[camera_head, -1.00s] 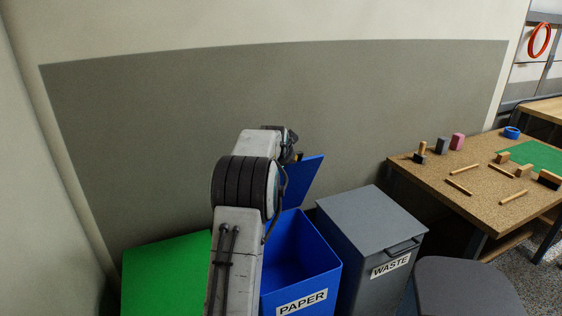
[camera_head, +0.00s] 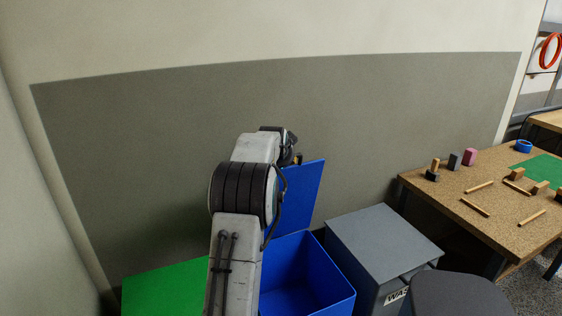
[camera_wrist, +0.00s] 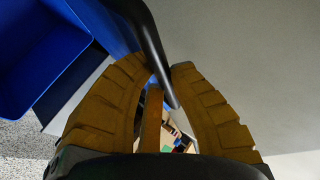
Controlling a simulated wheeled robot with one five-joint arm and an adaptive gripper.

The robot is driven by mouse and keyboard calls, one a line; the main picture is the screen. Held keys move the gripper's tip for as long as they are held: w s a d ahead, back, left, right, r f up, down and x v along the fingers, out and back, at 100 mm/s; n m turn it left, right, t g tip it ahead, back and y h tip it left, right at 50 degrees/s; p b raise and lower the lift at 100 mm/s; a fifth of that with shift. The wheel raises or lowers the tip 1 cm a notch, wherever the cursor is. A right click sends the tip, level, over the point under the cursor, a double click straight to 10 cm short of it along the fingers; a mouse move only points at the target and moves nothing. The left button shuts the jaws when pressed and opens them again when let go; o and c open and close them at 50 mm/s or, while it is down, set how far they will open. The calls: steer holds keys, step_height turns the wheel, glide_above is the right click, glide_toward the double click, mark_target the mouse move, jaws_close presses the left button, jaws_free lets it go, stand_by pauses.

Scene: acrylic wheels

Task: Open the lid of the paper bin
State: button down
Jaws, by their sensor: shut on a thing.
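The blue paper bin (camera_head: 320,275) stands open at the bottom centre of the head view, its inside showing. Its blue lid (camera_head: 302,195) stands raised, roughly upright, at the bin's back edge. My gripper (camera_wrist: 166,75) shows in the wrist view with its two brown fingers shut on the dark handle (camera_wrist: 153,45) of the lid. The open bin (camera_wrist: 38,55) is at the left of that view. In the head view my arm hides most of the gripper, the left part of the lid and part of the bin.
A grey waste bin (camera_head: 380,245) with a closed lid stands right of the paper bin. A green bin lid (camera_head: 165,285) is at the left. A wall (camera_head: 150,170) is close behind. A workbench (camera_head: 450,200) with small blocks and a dark grey seat (camera_head: 460,297) are at the right.

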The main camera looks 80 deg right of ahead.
steer(key=c, duration=1.1)
jaws_free()
steer(key=v, duration=1.2)
